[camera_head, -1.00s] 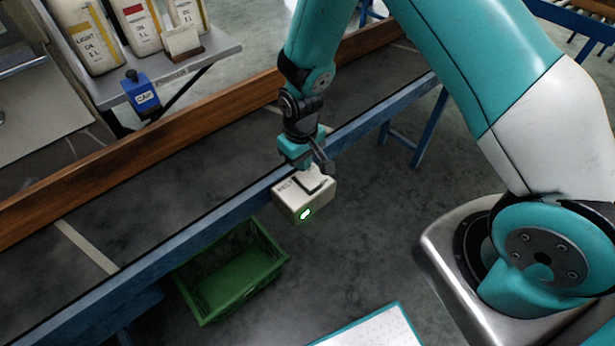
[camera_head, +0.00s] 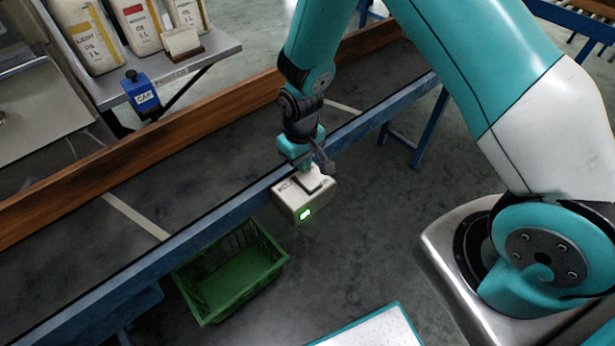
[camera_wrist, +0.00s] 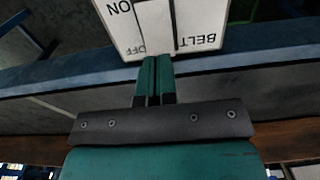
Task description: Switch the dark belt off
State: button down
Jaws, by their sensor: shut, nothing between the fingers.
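The dark belt (camera_head: 75,240) runs diagonally between a wooden side rail and a blue side rail. A beige switch box (camera_head: 291,201) with a lit green light (camera_head: 305,215) sits at the blue rail. In the wrist view the box (camera_wrist: 202,22) shows upside-down labels ON, OFF and BELT, with a dark slot between them. My gripper (camera_head: 307,168) is shut and empty at the box's top, beside the switch. In the wrist view its teal fingertips (camera_wrist: 155,62) are at the box's OFF edge. I cannot tell whether they touch the switch.
A green crate (camera_head: 190,297) stands on the floor below the blue rail (camera_head: 185,236). Floor right of the switch box is open.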

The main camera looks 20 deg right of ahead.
jog(key=shift+f+b, duration=1)
jog(key=shift+f, duration=0.4)
dwell(0.8)
jog(key=shift+r+p, duration=2.8)
jog(key=shift+r, duration=0.75)
jog(key=shift+r, duration=0.1)
notch_tip(320, 180, up, 8)
jog(key=y, duration=0.1)
send_over(302, 174)
jog(key=s+a, duration=0.1)
jog(key=a, duration=0.1)
jog(key=s+a+r+n+y, duration=0.1)
jog(key=s+r, duration=0.4)
jog(key=r, duration=0.3)
jog(key=s+a+r+n+y, duration=0.1)
jog(key=s+r, duration=0.5)
jog(key=r, duration=0.2)
jog(key=s+r+n+y, duration=0.1)
jog(key=s+r, duration=0.4)
jog(key=s, duration=0.4)
jog(key=shift+s+d+r, duration=0.2)
jog(key=shift+s+d, duration=0.05)
jog(key=shift+d, duration=0.1)
